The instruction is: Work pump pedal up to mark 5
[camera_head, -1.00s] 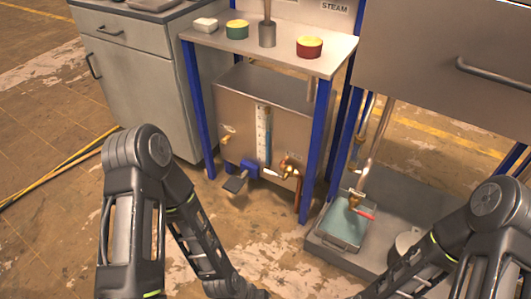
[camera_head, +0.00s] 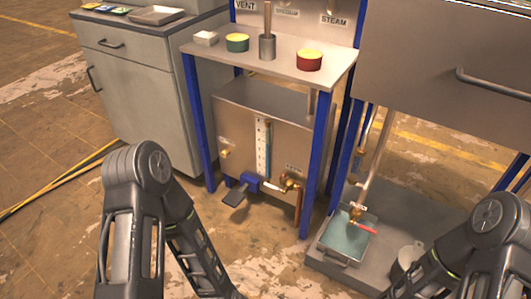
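The pump pedal (camera_head: 236,196) is a dark flat plate on a blue mount (camera_head: 251,181), low on the front of a metal tank (camera_head: 228,140). A vertical gauge (camera_head: 263,148) with a blue column stands on the tank's front above the pedal; its marks are too small to read. My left arm comes in at lower left and my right arm at lower right. Both grippers are below the picture's edge, and neither is seen touching the pedal.
A shelf (camera_head: 225,63) on blue legs stands over the tank, holding a green pot (camera_head: 237,43) and a red pot (camera_head: 309,61). A grey platform with a tray (camera_head: 342,241) of liquid and a red-handled valve (camera_head: 364,228) is at right. Floor before the pedal is clear.

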